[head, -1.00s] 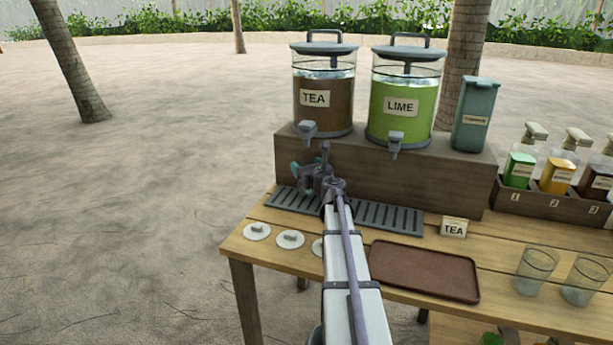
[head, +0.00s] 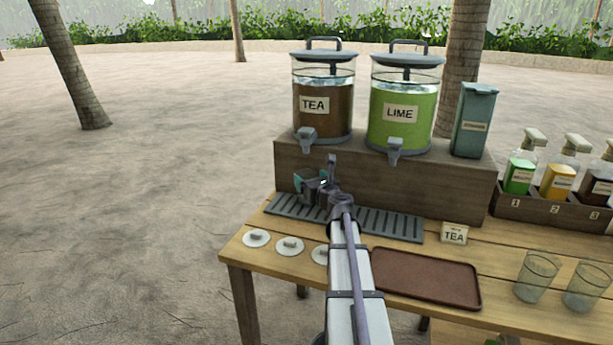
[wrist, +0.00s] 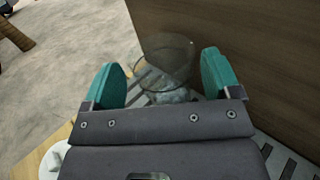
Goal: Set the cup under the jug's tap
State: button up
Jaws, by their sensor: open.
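A clear glass cup (wrist: 168,57) stands on the slotted drip tray, between and just beyond my fingertips in the wrist view. In the head view I cannot make the cup out around my gripper. My gripper (wrist: 163,80) is open, with one teal finger on each side of the cup; whether they touch it is unclear. In the head view my gripper (head: 309,184) is low over the tray's left part. The tea jug (head: 322,107) and its grey tap (head: 306,138) are above it. The lime jug (head: 404,109) and its tap (head: 395,150) are to the right.
The jugs stand on a wooden riser (head: 430,185) behind the drip tray (head: 400,226). A TEA card (head: 454,233), an empty brown tray (head: 425,278) and two glasses (head: 537,276) are to the right. White discs (head: 289,246) lie in front of the drip tray.

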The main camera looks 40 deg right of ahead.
jog(key=v, duration=0.8)
jog(key=shift+s, duration=0.2)
jog(key=shift+a+r, duration=0.1)
